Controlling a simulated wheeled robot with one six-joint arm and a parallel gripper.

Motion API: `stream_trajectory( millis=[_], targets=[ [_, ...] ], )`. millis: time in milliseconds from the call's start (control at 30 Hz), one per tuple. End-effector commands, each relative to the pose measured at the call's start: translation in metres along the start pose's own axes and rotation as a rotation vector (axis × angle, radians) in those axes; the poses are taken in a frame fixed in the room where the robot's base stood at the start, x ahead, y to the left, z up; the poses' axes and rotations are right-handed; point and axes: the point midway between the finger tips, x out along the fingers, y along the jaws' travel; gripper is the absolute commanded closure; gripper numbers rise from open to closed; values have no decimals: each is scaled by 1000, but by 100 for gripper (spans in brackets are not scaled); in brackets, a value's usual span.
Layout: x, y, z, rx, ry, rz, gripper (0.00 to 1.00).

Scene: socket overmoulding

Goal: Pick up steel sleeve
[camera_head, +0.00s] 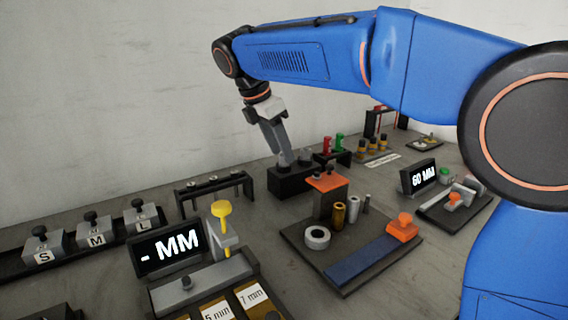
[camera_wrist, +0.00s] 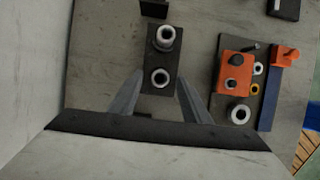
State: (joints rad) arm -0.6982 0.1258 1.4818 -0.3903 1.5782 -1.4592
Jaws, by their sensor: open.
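A black block (camera_wrist: 152,57) carries two pale steel sleeves, seen from above in the wrist view: a nearer sleeve (camera_wrist: 160,78) and a farther sleeve (camera_wrist: 166,37). My gripper (camera_wrist: 160,80) is open, with one finger on each side of the nearer sleeve and nothing visibly held. I cannot tell whether the fingers touch it or how high they are. In the head view my gripper (camera_head: 284,160) points down over the black block (camera_head: 292,184), hiding part of the block's top. The farther sleeve (camera_head: 305,158) shows beside the fingers.
A board (camera_head: 293,236) to the right holds an orange-topped clamp (camera_head: 327,182), a white ring (camera_head: 317,237), a brass cylinder (camera_head: 338,214), a steel cylinder (camera_head: 353,209) and a blue bar (camera_head: 362,258). A black rack (camera_head: 213,184) stands left of the block. A wall rises behind.

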Motion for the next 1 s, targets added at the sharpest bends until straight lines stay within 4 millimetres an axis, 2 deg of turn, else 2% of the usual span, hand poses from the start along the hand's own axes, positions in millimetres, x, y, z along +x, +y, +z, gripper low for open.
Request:
stream_trajectory(
  millis=[133, 367, 400, 533, 867, 1000],
  targets=[
    [11, 0, 0, 1, 0, 0, 57],
    [12, 0, 0, 1, 0, 1, 57],
    [12, 0, 0, 1, 0, 1, 62],
    [12, 0, 0, 1, 0, 1, 92],
    [11, 0, 0, 1, 0, 1, 92],
    [2, 1, 5, 2, 0, 3, 92]
  ],
)
